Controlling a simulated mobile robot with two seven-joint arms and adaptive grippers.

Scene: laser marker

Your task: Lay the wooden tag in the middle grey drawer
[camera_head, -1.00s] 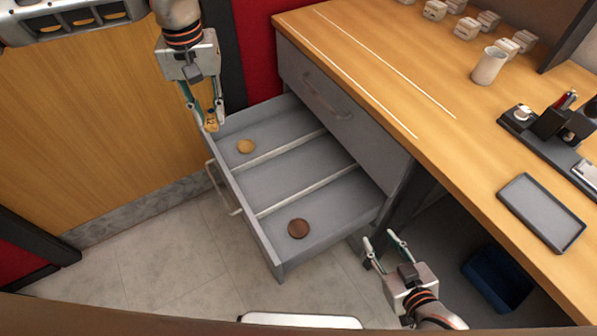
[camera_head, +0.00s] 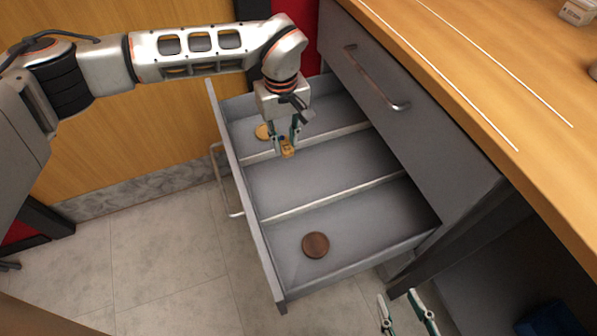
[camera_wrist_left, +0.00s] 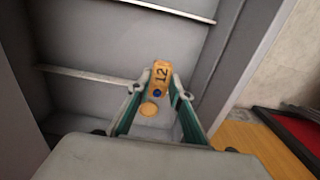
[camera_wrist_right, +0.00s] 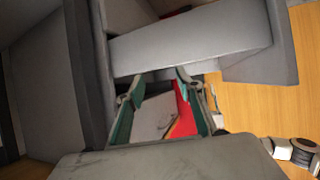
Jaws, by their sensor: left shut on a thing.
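The wooden tag (camera_head: 288,150) is a small tan block; the left wrist view shows it marked 12 with a blue dot (camera_wrist_left: 160,76). My left gripper (camera_head: 286,145) is shut on it, above the open grey drawer (camera_head: 268,262), near the divider between the far and middle compartments. Whether the tag touches the divider is unclear. The far compartment holds a round light-wood disc (camera_head: 263,132), partly behind the gripper. The near compartment holds a dark brown disc (camera_head: 315,245). The middle compartment (camera_head: 320,172) looks empty. My right gripper (camera_head: 403,303) is open and empty, by the drawer's near right side.
A closed grey drawer (camera_head: 385,95) with a bar handle sits above the open one. The wooden counter (camera_head: 520,90) lies to the right. A dark blue bin (camera_head: 553,318) shows under it. Tiled floor (camera_head: 180,245) is clear in front of the drawer.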

